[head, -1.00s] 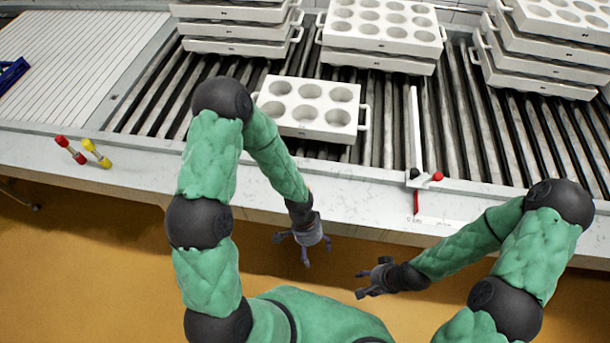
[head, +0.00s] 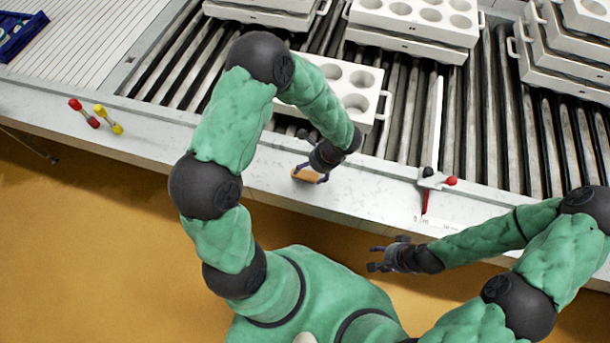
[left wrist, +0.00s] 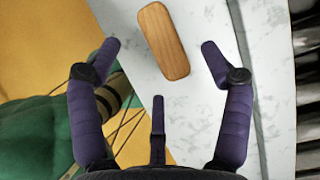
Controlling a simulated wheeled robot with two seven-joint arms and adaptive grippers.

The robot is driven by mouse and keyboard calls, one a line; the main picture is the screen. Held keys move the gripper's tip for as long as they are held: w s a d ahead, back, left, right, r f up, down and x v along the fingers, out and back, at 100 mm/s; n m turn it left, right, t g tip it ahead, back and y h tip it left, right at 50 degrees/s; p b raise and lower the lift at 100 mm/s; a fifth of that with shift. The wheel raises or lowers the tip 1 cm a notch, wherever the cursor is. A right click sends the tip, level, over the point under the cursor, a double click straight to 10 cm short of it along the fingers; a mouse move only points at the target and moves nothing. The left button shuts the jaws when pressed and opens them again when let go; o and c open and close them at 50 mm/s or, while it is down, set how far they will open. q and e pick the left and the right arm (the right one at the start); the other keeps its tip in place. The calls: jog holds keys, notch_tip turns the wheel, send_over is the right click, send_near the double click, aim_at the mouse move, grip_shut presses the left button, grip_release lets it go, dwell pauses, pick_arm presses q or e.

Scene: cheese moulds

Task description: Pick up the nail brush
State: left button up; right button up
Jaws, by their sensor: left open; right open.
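The nail brush (head: 309,174) shows as a small orange-brown wooden block on the white ledge at the front of the conveyor. In the left wrist view the wooden block (left wrist: 163,40) lies flat, its long side running up and down the picture with a slight tilt. Its bristles are not visible. My left gripper (head: 312,172) is open above it. In the left wrist view the open fingers (left wrist: 160,48) stand apart on either side of the block's lower end, not touching it. My right gripper (head: 376,258) is open and empty, in front of the ledge over the floor.
White moulds (head: 361,82) with round cups stand on the roller conveyor behind my left arm, with stacked moulds farther back. A red and a yellow handled tool (head: 108,119) lie left on the ledge. A white bar with a red knob (head: 451,181) lies to the right.

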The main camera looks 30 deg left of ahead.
aim_at(304, 176)
pick_arm(q)
jog(key=shift+b+x, duration=0.85)
jog(key=shift+x, duration=1.8)
jog(key=shift+s+d, duration=0.1)
jog(key=shift+c, duration=0.3)
jog(key=c, duration=1.2)
